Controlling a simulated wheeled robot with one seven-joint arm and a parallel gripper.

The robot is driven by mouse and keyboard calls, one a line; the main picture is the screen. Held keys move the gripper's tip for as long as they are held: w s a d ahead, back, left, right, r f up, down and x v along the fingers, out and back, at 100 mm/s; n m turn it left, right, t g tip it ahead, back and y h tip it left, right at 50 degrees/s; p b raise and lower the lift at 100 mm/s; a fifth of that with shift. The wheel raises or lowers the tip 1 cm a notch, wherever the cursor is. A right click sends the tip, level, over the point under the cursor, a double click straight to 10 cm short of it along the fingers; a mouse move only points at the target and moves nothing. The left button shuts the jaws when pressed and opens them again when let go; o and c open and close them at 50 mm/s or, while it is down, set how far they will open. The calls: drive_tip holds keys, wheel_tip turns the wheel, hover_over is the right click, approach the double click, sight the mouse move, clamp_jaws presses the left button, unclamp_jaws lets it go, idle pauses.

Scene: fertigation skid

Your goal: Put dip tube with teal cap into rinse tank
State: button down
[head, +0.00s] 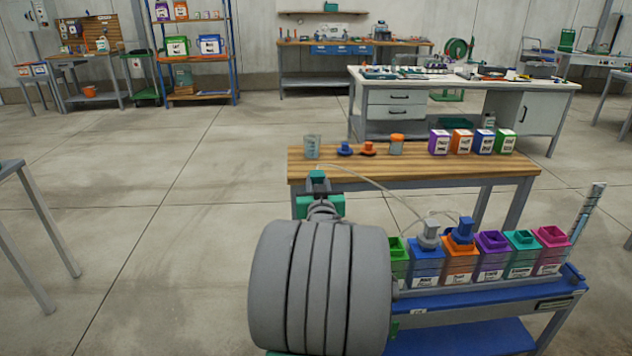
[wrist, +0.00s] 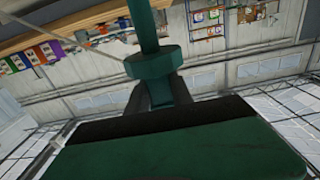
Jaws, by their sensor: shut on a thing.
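My gripper (head: 318,186) is shut on the dip tube's teal cap (head: 317,174), held in front of the wooden bench's left end. In the wrist view the teal cap (wrist: 153,63) sits between the fingertips, and the teal tube (wrist: 148,25) runs up out of the picture. A thin pale hose (head: 372,181) runs from near the cap towards the tanks. The tanks stand in a row at the lower right: green (head: 398,262), blue (head: 426,265), orange (head: 460,266), purple (head: 492,262), teal (head: 523,260) and magenta (head: 551,256). I cannot read which is the rinse tank.
A grey-capped fitting (head: 430,236) stands in the blue tank and a blue-capped one (head: 463,232) in the orange tank. The wooden bench (head: 420,166) holds a clear beaker (head: 312,148), small caps and several coloured boxes. My arm hides the skid's left end. Open floor lies left.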

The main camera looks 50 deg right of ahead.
wheel_tip(320, 180, down, 18)
drive_tip(key=b, duration=1.7)
drive_tip(key=shift+r, duration=0.15)
drive_tip(key=c, duration=1.1)
unclamp_jaws()
drive_tip(key=shift+o, duration=0.2)
drive_tip(key=p+v, duration=0.1)
drive_tip(key=v, duration=0.7)
